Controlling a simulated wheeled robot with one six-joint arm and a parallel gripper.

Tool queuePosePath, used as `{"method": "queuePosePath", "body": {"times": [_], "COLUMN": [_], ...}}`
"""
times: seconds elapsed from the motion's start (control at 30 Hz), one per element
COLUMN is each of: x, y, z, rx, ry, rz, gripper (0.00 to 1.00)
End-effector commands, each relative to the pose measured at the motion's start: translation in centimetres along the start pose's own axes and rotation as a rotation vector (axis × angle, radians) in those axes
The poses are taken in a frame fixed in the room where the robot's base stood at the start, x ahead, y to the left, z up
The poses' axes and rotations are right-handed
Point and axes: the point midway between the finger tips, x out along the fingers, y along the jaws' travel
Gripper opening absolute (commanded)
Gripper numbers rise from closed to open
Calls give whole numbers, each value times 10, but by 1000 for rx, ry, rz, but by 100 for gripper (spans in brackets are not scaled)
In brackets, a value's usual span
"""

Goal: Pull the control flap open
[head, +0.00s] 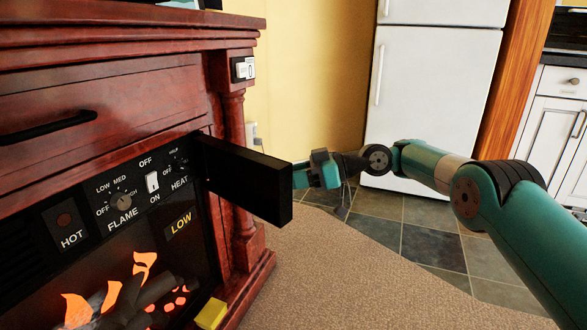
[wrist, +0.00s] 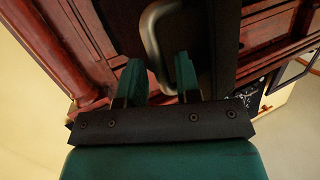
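The control flap (head: 243,178) is a black panel on the fireplace front. It stands swung out from the right side of the control panel, with the controls uncovered. My gripper (head: 303,175) is on the far side of the flap, close to its outer edge, and the flap hides part of it. In the wrist view, a grey metal bow handle (wrist: 151,32) is on the dark flap (wrist: 216,45). The two green fingers of my gripper (wrist: 159,75) are apart, and the handle's lower end shows between them, nearer the right finger. I cannot tell whether they touch it.
The control panel shows a flame knob (head: 121,201), a white switch (head: 152,182) and a HOT lamp (head: 64,220). A yellow block (head: 211,313) lies at the fireplace foot. A white fridge (head: 430,100) stands behind my arm. The carpet (head: 340,280) in front is clear.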

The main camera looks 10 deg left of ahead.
Motion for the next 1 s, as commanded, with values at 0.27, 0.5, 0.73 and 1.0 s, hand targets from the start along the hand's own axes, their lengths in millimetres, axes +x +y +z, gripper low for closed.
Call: {"method": "queuePosePath", "body": {"times": [0.27,0.5,0.73,1.0], "x": [-35,-40,-40,-41], "y": [-11,-11,-10,-10], "z": [-168,-183,-182,-190], "rx": [-100,-91,-90,-66], "ry": [245,239,238,209], "rz": [47,51,52,78], "gripper": [37,37,37,0]}}
